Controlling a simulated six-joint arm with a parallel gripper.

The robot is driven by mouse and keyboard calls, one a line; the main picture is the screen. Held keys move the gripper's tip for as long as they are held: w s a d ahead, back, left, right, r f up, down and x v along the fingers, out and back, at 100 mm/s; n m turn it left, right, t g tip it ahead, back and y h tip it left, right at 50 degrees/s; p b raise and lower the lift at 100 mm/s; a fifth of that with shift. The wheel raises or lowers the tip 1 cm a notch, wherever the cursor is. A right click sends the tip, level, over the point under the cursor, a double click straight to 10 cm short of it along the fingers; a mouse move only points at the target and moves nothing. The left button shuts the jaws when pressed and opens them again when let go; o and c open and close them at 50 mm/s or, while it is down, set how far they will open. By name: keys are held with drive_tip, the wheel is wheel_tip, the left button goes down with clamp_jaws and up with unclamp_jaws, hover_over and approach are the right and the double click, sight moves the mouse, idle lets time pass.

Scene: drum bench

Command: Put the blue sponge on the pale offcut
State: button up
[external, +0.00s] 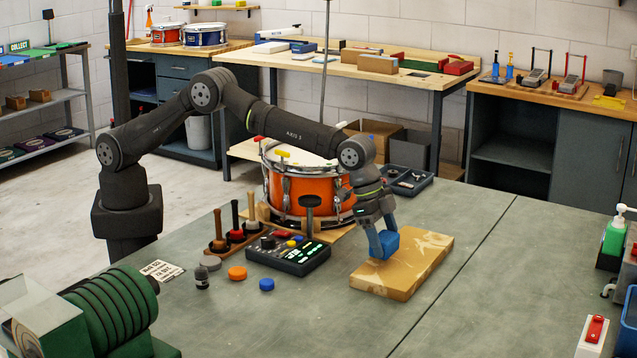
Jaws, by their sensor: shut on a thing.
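The blue sponge (384,243) is between the fingers of my gripper (381,240), which is shut on it. The pale offcut (418,268) is a flat tan board with lighter patches, lying on the grey-green bench. The sponge is over the left part of the offcut, near its back left edge. I cannot tell from this view whether the sponge touches the board or hangs just above it.
An orange drum (307,186) stands behind and left of the offcut. A dark tray (408,180) lies behind. The bench right of the offcut is clear.

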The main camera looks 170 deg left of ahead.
drive_tip(key=shift+f, duration=1.15)
drive_tip(key=shift+f, duration=0.15)
drive_tip(key=o, duration=1)
drive_tip(key=shift+c, duration=0.2)
drive_tip(key=shift+s+d+r, duration=0.1)
drive_tip(key=shift+r, duration=0.55)
drive_tip(key=v, duration=1.1)
